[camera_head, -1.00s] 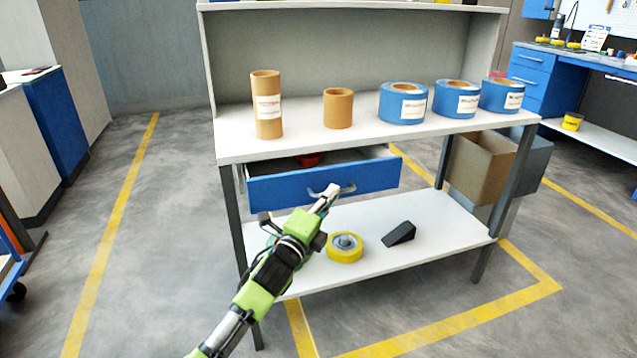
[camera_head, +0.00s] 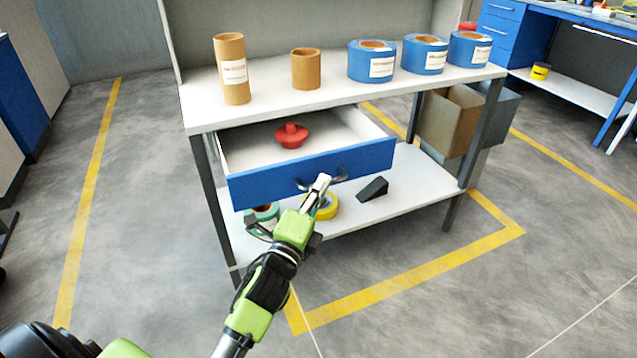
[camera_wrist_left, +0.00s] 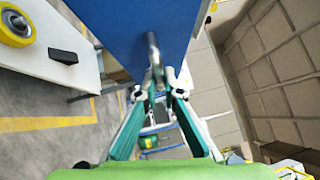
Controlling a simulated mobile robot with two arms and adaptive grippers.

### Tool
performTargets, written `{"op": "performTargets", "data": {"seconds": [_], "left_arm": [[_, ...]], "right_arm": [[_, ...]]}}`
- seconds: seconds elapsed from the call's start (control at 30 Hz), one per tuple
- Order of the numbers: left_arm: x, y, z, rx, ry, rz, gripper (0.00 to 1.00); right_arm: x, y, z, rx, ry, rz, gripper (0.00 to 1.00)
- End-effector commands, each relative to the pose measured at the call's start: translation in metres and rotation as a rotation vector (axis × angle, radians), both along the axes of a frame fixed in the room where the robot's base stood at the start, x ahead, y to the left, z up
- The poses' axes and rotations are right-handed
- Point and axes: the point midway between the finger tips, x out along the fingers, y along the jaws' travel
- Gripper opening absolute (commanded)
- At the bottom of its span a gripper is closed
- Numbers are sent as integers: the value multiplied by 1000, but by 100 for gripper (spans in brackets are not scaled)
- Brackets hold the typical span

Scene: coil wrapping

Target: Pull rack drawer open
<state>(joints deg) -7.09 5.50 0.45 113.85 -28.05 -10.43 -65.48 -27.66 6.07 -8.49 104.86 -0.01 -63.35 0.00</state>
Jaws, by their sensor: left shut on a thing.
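The blue-fronted rack drawer (camera_head: 250,188) is pulled well out from under the white rack top in the head view. A red flanged part (camera_head: 291,135) lies inside it. My left gripper (camera_head: 322,182) is shut on the drawer handle (camera_head: 342,178) at the middle of the drawer front. In the left wrist view the gripper's fingers (camera_wrist_left: 158,92) close around the metal handle (camera_wrist_left: 153,50), with the blue drawer front (camera_wrist_left: 120,30) beside it. My right gripper does not show; a dark and green piece of my own body is at the lower left.
On the rack top (camera_head: 290,100) stand two brown cardboard tubes (camera_head: 232,70) and three blue rolls (camera_head: 371,62). The lower shelf (camera_head: 400,200) holds a yellow roll (camera_head: 328,207), a black wedge (camera_head: 373,188) and a green roll (camera_head: 264,213). A cardboard box (camera_head: 448,122) hangs at the right. Floor in front is clear.

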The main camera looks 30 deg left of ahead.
Motion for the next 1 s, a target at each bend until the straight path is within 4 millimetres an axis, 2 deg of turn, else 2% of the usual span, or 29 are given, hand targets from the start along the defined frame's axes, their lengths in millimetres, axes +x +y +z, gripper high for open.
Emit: {"op": "performTargets", "data": {"seconds": [0.23, 0.3, 0.33, 0.73, 0.87, 1.0], "left_arm": [[0, 0, -1, 0, 2, 0, 0], [0, 0, -1, 0, 2, 0, 23], [0, 0, -1, 0, 2, 0, 25], [-4, 0, -2, 0, 2, -1, 25], [-17, -1, -4, -1, 3, -1, 25], [-42, -3, -8, -2, 4, 0, 25]], "right_arm": [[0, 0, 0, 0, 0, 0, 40], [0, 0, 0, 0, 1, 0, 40], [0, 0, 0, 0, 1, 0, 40], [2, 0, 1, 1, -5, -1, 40], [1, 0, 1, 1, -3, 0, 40], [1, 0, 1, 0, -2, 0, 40]]}}
